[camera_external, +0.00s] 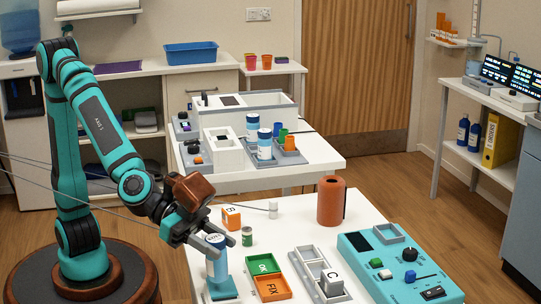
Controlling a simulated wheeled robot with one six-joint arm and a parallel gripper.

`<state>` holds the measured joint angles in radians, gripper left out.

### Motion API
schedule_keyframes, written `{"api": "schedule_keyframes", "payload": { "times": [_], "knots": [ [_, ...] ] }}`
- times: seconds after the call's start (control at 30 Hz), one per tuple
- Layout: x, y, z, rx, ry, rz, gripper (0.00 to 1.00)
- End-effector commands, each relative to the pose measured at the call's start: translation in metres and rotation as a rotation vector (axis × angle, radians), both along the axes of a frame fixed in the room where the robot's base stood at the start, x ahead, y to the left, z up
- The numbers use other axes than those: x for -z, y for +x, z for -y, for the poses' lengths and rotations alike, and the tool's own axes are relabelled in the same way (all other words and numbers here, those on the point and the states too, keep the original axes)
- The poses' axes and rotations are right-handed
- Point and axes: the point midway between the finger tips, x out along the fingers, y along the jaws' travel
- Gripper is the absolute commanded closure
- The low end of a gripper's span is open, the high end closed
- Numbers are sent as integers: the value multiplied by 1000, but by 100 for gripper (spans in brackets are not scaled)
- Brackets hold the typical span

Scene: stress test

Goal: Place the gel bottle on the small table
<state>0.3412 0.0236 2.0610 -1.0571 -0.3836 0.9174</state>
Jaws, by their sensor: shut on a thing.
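My gripper (208,238) is low over the left side of the front white table (330,222). It is shut on the white-topped upper part of a light-blue bottle-shaped thing (219,269), which stands upright with a wider blue foot on or just above the table. This may be the gel bottle; its label is too small to read. Two other blue-and-white bottles (264,144) stand on the middle white table (315,160). A small white table (291,68) with cups stands at the back; I cannot tell whether this is the one named.
The front table also bears an orange block (231,218), a green can (247,237), green and orange trays (270,288), a grey tray with a C block (331,283), a brown cylinder (330,202) and a teal control panel (385,272). Thin cables cross near my arm.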

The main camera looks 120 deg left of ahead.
Motion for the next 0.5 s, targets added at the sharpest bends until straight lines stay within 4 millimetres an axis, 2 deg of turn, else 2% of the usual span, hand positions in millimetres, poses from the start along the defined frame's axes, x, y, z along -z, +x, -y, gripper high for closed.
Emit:
{"api": "schedule_keyframes", "payload": {
  "times": [0.03, 0.27, 0.5],
  "knots": [
    [8, -4, 23, 39, 3, -3, 92],
    [42, -26, 110, 200, 3, -3, 92],
    [87, -68, 205, 392, 3, -4, 92]
  ]
}}
